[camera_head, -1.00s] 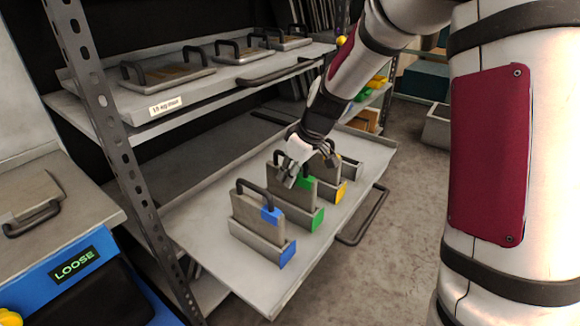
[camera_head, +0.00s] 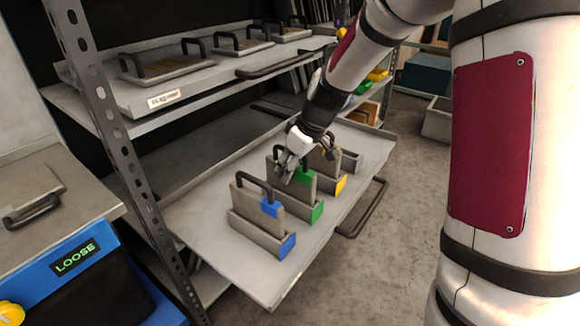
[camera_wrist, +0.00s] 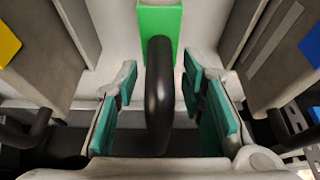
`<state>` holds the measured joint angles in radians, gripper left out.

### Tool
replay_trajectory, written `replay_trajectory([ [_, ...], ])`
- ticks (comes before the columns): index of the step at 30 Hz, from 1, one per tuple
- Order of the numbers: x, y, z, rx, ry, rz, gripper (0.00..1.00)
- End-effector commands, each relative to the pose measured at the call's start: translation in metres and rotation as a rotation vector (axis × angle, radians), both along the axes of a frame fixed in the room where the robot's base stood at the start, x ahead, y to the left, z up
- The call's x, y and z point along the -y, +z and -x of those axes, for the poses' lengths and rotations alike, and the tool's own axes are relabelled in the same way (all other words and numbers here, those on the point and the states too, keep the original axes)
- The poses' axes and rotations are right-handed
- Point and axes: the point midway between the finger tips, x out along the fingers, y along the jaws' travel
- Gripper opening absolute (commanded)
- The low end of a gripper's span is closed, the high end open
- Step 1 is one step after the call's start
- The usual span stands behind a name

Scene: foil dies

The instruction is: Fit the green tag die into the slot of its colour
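The green tag die (camera_head: 297,187) is a grey plate standing upright in the holder with the green mark (camera_head: 317,213), on the pulled-out shelf. Its green tag (camera_wrist: 160,30) and black handle (camera_wrist: 158,95) show in the wrist view. My gripper (camera_head: 288,170) is at the handle; in the wrist view my gripper (camera_wrist: 160,100) has its teal-padded fingers on either side of the handle, with gaps between. How deep the die sits is hard to tell, since my fingers hide part of it.
The blue tag die (camera_head: 258,212) stands in the blue-marked holder (camera_head: 288,246) in front. A yellow-marked holder (camera_head: 341,185) with a die is just behind. The wrist view shows these neighbours close on both sides. An upper shelf (camera_head: 125,92) carries several handled plates. The shelf's front left is clear.

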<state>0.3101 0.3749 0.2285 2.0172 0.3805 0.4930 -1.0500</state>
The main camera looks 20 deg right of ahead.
Motion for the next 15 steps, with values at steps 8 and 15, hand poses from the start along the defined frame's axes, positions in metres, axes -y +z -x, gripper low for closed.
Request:
replay_trajectory([
  [8, 0.013, 0.055, 0.016, 0.005, -0.003, 0.002, 0.36],
  [15, 0.023, 0.093, 0.030, 0.004, -0.002, 0.002, 0.36],
])
